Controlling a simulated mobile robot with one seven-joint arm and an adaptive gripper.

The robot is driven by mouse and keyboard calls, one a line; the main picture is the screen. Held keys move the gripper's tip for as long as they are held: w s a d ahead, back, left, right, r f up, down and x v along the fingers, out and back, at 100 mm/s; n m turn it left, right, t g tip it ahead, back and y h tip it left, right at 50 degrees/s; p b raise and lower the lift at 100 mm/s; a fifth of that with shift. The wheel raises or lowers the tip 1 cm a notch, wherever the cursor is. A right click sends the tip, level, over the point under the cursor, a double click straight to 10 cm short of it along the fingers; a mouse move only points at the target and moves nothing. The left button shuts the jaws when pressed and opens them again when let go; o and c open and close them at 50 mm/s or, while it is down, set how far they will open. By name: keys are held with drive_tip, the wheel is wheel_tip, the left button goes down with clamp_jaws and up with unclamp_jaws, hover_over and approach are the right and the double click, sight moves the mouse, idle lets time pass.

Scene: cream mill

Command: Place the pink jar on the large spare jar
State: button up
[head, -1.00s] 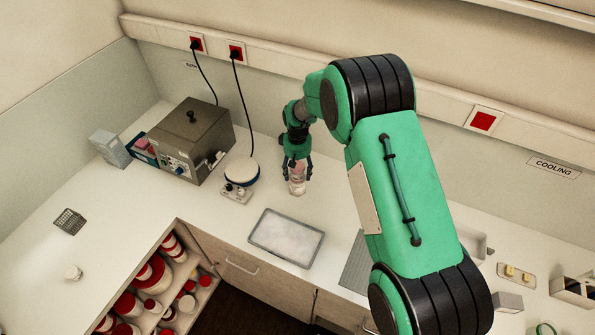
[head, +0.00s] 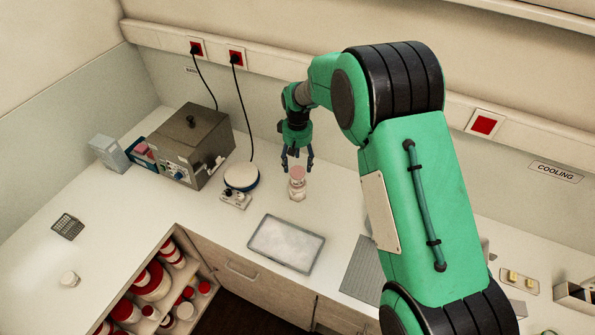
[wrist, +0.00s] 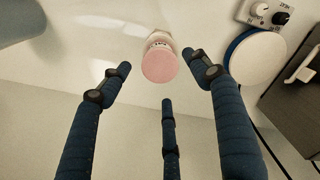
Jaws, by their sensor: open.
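The pink jar (head: 297,172), with a round pink lid, sits upright on top of a wider pale jar (head: 297,191), which I take as the large spare jar, on the bench. In the wrist view the pink lid (wrist: 160,65) faces me and hides most of the jar below it. My gripper (head: 298,158) is open and empty just above the pink jar. Its fingers are spread around the lid in view, apart from it as far as I can tell.
A white round-topped device with knobs (head: 241,178) stands left of the jars, with a grey box-shaped apparatus (head: 190,142) behind it. A shallow tray (head: 286,243) lies in front.

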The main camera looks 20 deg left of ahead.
sight(298, 171)
drive_tip(key=shift+r, duration=2)
drive_tip(key=shift+d+r, duration=0.1)
drive_tip(key=s+d+r+m+t+y, duration=0.1)
drive_tip(key=s+d+r+m, duration=0.1)
drive_tip(key=d+r, duration=1.2)
drive_tip(key=s+d+r+m+t, duration=0.1)
drive_tip(key=s+d+r+m, duration=0.2)
drive_tip(key=d+r, duration=1.1)
drive_tip(key=s+d+r+m+t, duration=0.1)
drive_tip(key=s+d+r+m, duration=0.15)
drive_tip(key=s+d, duration=0.8)
drive_tip(key=s+d+r+m+t, duration=0.2)
drive_tip(key=s+d+r, duration=0.2)
drive_tip(key=s+d, duration=0.6)
drive_tip(key=s+d+f+m+h, duration=0.1)
drive_tip(key=s+d+f, duration=0.1)
drive_tip(key=s+d, duration=0.3)
drive_tip(key=s, duration=0.3)
drive_tip(key=shift+d+f+m+t, duration=0.15)
drive_tip(key=shift+f+m+t, duration=0.05)
drive_tip(key=shift+m+t, duration=0.15)
drive_tip(key=shift+f+b, duration=0.1)
drive_tip(key=shift+b, duration=0.2)
